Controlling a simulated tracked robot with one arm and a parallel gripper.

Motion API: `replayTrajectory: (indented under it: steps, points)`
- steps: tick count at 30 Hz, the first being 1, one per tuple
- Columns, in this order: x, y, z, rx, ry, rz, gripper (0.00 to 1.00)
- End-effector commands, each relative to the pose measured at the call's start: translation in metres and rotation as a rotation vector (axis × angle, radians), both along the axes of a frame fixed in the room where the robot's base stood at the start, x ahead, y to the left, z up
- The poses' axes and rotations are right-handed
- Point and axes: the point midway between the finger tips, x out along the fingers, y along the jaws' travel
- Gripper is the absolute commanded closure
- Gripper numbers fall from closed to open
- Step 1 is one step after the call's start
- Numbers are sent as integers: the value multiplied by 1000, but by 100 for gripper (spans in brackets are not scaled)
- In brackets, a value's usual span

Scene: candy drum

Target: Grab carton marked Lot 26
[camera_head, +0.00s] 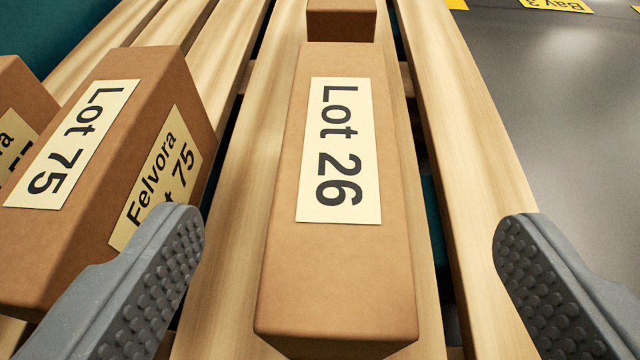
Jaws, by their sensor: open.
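The brown carton marked Lot 26 (342,268) lies on wooden slats in the middle of the view. Its cream label faces up and reads sideways. My gripper (350,235) is open, with one grey studded finger to the left of the carton and one to the right. Neither finger touches the carton in this view. The gap to the right finger looks a little wider than the gap to the left one.
A carton marked Lot 75 (60,245) stands close on the left, partly behind my left finger. Another carton (15,95) is cut off at the left edge. A further carton (341,20) sits just beyond Lot 26. Grey floor (570,120) lies right of the slats (465,150).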

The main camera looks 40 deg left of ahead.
Motion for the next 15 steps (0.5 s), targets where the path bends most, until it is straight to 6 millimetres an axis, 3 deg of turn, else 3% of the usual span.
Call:
replayTrajectory:
  steps: [6,15]
  points:
    - [30,19,-16,-1,-4,-1,20]
    - [42,28,-21,0,-3,-1,20]
